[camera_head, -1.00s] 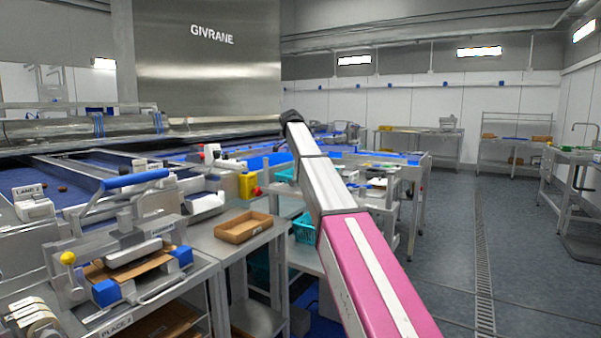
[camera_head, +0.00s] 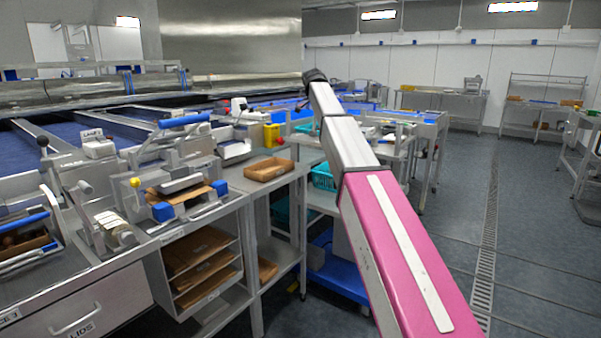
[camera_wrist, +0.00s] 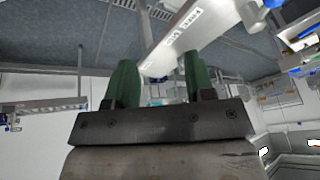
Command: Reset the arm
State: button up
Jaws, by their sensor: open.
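My arm, grey and pink, reaches up and away through the middle of the head view. Its far end is a dark joint, and my gripper is not visible there. In the wrist view my gripper (camera_wrist: 155,85) shows two green fingers standing apart on a dark block. Nothing is between the fingers that I can see being held. Behind them the room appears tilted, with a pale labelled bar crossing above.
A steel bench with a blue-handled press (camera_head: 182,121) and cardboard shelves stands at left. A cardboard tray (camera_head: 269,169) sits on a side table. A teal basket (camera_head: 323,178) is partly behind my arm. The floor (camera_head: 535,215) at right is clear, with a drain grate (camera_head: 487,240).

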jog(key=s+d+f+n+y, duration=0.1)
jog(key=s+d+f+n, duration=0.3)
jog(key=f, duration=0.7)
jog(key=s+f+n, duration=0.2)
jog(key=s+f, duration=0.4)
jog(key=f, duration=0.5)
jog(key=s+d+f+n+y, duration=0.1)
jog(key=s+f+n, duration=0.2)
jog(key=s+f, duration=0.55)
jog(key=s+d+f+n+g+y, duration=0.1)
jog(key=s+f+n, duration=0.7)
jog(key=s+f, duration=1.3)
jog(key=shift+d+f+y, duration=0.5)
jog(key=shift+d+y, duration=0.2)
jog(key=shift+d, duration=0.25)
